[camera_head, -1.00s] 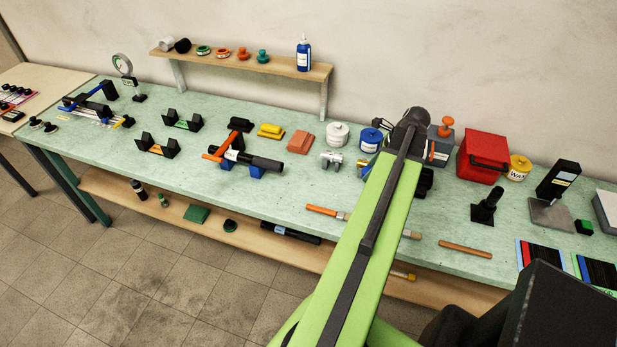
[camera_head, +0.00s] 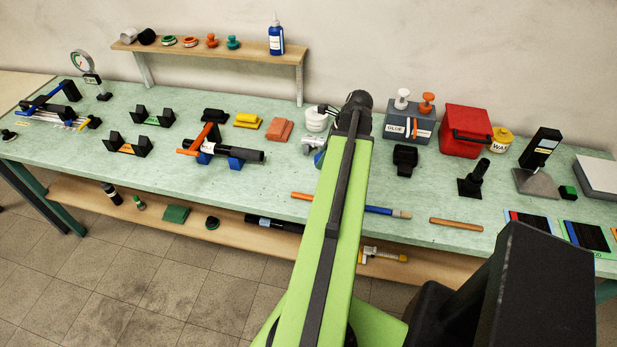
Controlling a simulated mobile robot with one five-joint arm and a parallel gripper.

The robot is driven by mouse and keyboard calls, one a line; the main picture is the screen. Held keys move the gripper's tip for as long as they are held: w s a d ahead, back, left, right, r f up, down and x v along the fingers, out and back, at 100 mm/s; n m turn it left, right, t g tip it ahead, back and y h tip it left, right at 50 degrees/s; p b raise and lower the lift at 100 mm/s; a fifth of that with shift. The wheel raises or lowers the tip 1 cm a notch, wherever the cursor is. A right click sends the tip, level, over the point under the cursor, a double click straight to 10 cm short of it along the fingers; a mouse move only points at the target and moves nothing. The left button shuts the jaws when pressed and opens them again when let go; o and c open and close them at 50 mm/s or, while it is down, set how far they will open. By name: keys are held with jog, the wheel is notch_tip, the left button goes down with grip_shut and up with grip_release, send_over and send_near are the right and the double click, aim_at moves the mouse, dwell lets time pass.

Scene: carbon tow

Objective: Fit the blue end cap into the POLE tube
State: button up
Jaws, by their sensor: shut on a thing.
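A black tube (camera_head: 244,153) lies across two blue supports (camera_head: 236,163) on the green bench, left of my arm, beside an orange-handled clamp (camera_head: 195,140). It has a pale label too small to read. Another dark labelled tube (camera_head: 285,225) lies on the lower shelf; I cannot tell which is the POLE tube. I make out no blue end cap. My green arm reaches up over the bench, its dark wrist near the back of the bench.
The wall shelf (camera_head: 215,56) holds caps, rings and a blue bottle (camera_head: 276,37). Right of my wrist stand a grey glue box (camera_head: 398,125), a red box (camera_head: 467,130) and a black stand (camera_head: 474,183).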

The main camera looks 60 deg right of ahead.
aim_at(306, 176)
jog(key=w+f, duration=0.1)
jog(key=w+a+f+b, duration=0.1)
jog(key=w+a+f, duration=0.1)
jog(key=w, duration=0.1)
jog(key=shift+a+b, duration=0.25)
jog(key=shift+b, duration=0.1)
jog(key=shift+s+f+b, duration=0.1)
jog(key=shift+f+b, duration=1.9)
jog(key=shift+b, duration=0.05)
jog(key=o, duration=1.4)
jog(key=shift+r, duration=0.1)
jog(key=shift+o, duration=0.2)
jog(key=p+v, duration=1.5)
jog(key=v, duration=0.1)
jog(key=shift+a+r, duration=0.1)
jog(key=shift+r, duration=0.15)
jog(key=shift+s+r+p, duration=0.35)
jog(key=shift+r+p, duration=0.05)
jog(key=shift+p, duration=0.25)
